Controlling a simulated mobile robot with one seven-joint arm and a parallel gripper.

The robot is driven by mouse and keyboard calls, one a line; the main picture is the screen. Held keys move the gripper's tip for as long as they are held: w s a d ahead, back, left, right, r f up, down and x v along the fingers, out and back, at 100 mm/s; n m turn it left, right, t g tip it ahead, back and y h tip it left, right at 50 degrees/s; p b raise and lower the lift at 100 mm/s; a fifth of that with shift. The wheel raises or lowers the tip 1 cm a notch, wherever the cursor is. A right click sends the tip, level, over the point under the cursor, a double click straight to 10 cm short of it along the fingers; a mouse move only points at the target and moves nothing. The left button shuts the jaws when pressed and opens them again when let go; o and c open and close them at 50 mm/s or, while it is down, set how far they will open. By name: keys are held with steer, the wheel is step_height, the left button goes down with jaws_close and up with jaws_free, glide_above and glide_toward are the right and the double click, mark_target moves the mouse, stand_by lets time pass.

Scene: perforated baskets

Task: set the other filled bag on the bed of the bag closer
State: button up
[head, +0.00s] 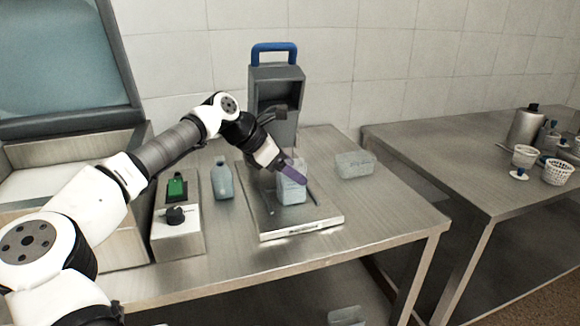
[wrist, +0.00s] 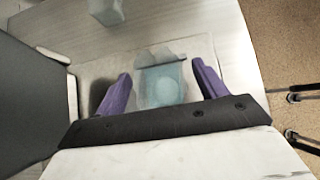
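The bag closer (head: 275,90) is a grey upright unit with a blue handle, and its flat metal bed (head: 270,227) lies in front of it. A pale-blue filled bag (head: 291,190) stands on the bed; it also shows in the wrist view (wrist: 163,86). My open gripper (head: 290,170) is at this bag. In the wrist view my gripper (wrist: 161,75) has one purple finger on each side of the bag, with small gaps showing.
A control box (head: 176,232) with a green part and a dark knob stands at the left. A translucent container (head: 354,163) sits right of the bed. A second table (head: 450,170) at the right holds white baskets (head: 557,172) and a metal canister (head: 523,128).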

steer(key=shift+r, duration=0.25)
steer(key=v, duration=1.2)
steer(key=shift+f, duration=0.1)
